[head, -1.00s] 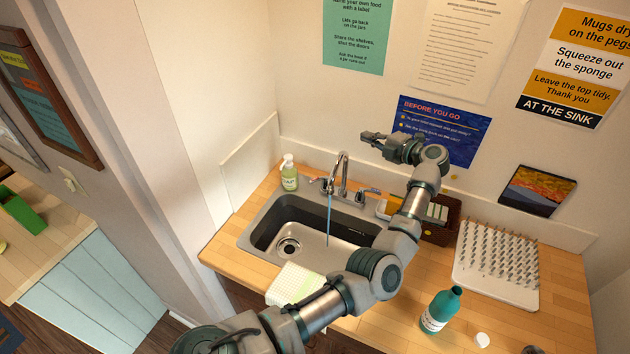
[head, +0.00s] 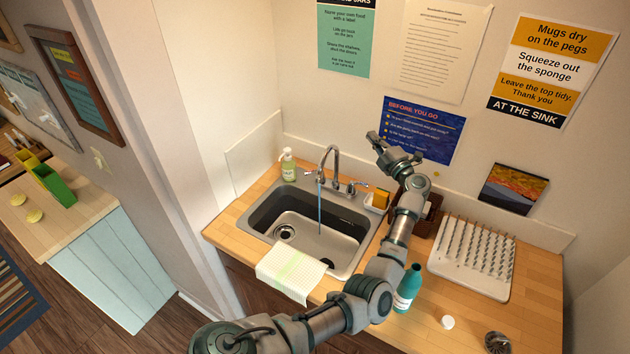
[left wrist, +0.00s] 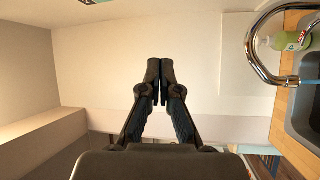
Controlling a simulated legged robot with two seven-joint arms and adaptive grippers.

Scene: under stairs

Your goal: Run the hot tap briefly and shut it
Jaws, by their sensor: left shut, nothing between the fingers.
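The chrome tap (head: 336,165) stands behind the steel sink (head: 262,233), with a lever on each side of the spout. A thin blue stream of water (head: 319,208) runs from the spout into the basin. The left lever (head: 310,175) and right lever (head: 354,187) both show in the head view. My left gripper (head: 374,138) is shut and empty, raised to the right of the tap and in front of the blue poster, touching neither lever. In the left wrist view its fingertips (left wrist: 160,68) meet, and the tap's spout (left wrist: 254,60) curves in at the right. My right gripper is out of view.
A soap bottle (head: 288,165) stands left of the tap. A yellow sponge (head: 381,199) and brown caddy (head: 431,222) sit to the right, partly behind my arm. A peg rack (head: 475,262), teal bottle (head: 408,290) and checked cloth (head: 290,274) are also on the counter.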

